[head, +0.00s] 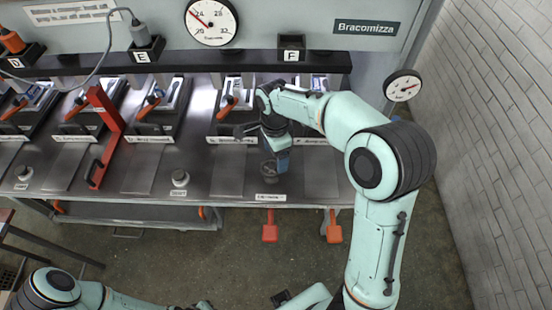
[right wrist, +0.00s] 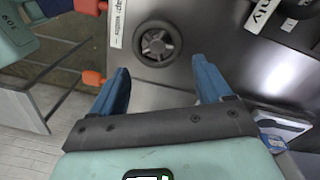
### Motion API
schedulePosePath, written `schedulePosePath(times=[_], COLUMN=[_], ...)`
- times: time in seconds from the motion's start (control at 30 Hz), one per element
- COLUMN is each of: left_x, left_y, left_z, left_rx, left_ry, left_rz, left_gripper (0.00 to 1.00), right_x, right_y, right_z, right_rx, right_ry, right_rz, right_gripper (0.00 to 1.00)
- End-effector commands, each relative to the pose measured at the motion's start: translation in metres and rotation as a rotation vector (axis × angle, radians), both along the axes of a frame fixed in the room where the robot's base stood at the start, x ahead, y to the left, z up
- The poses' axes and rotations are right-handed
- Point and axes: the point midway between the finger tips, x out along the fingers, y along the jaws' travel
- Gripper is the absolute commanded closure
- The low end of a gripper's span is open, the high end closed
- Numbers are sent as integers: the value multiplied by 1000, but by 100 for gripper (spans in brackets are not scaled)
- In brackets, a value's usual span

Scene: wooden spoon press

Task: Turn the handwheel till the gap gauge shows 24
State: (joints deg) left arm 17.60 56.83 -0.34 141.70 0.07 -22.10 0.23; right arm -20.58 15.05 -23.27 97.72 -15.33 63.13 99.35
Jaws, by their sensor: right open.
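The handwheel is a dark spoked wheel on the steel bench top. In the right wrist view the handwheel (right wrist: 156,44) lies beyond and between the fingertips, apart from them. In the head view the handwheel (head: 268,171) is partly hidden by my right gripper (head: 281,160). That gripper (right wrist: 162,84) is open, with two blue fingers apart and nothing between them. The large round white gauge (head: 211,21) is at the top of the head view. Its red needle points to the upper left, near the 24; the exact reading is too small to tell. My left gripper is out of view.
A smaller dial (head: 403,85) is on the right. Red-handled clamps and a red bracket (head: 106,130) stand along the bench on the left. A label (head: 270,197) and orange pedals (head: 270,232) are at the front edge. A brick wall (head: 500,130) bounds the right.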

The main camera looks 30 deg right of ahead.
Motion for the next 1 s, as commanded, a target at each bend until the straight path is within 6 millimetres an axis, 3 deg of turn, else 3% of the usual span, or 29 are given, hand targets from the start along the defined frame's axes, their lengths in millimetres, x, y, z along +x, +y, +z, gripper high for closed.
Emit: schedulePosePath(times=[0.1,0.3,1.0], left_x=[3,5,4], left_y=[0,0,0], left_z=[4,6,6], left_rx=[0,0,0], left_ry=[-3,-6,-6], left_rz=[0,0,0], left_gripper=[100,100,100], right_x=[2,2,1], right_y=[0,0,0], right_z=[21,37,37], right_rx=[0,0,0], right_ry=[-3,-2,0], right_rz=[0,0,0], right_gripper=[22,22,22])
